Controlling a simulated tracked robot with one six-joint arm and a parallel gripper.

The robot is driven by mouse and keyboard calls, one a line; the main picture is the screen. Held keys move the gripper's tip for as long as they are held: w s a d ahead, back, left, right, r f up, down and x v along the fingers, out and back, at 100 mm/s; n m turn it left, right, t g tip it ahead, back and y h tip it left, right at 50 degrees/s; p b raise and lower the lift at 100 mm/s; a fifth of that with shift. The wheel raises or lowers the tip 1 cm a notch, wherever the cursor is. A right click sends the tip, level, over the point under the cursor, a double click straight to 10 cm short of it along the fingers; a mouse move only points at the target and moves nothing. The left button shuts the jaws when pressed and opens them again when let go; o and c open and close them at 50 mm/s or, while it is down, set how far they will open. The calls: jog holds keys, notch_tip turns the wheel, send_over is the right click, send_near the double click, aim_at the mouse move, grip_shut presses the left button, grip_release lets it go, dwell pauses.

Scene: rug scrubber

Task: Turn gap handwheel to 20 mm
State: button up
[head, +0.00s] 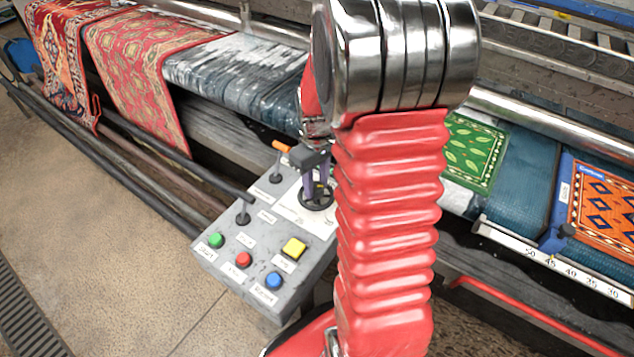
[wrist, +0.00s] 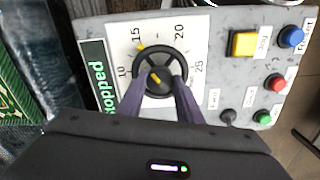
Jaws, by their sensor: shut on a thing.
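The gap handwheel (wrist: 161,55) is a small black spoked wheel on a white dial plate (wrist: 205,25) marked 10, 15, 20 and 25. A yellow mark on its rim stands close to 15; another short yellow mark shows at the hub. My gripper (wrist: 161,82) has its two purple fingers shut on the handwheel, one at either side of its near part. In the head view, my gripper (head: 318,184) comes down from above onto the handwheel (head: 317,204), and the fingers hide part of it.
The grey control box (head: 212,258) carries green (head: 216,240), red (head: 243,259), blue (head: 274,280) and yellow (head: 293,247) buttons and levers, one with an orange tip (head: 281,146). A green display (wrist: 99,75) reads "Stopped". Rugs (head: 130,70) lie on the machine behind; a numbered ruler (head: 560,262) is at right.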

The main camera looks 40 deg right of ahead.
aim_at(315, 185)
jog(key=m, duration=0.6)
jog(key=shift+w+r+m, duration=0.1)
jog(key=shift+w+m, duration=0.1)
jog(key=shift+m, duration=0.1)
jog(key=m, duration=0.5)
jog(key=shift+m, duration=0.4)
jog(key=o, duration=1)
jog(key=shift+s, duration=0.1)
jog(key=shift+o, duration=0.2)
notch_tip(315, 185, up, 14)
jog(key=shift+f, duration=0.2)
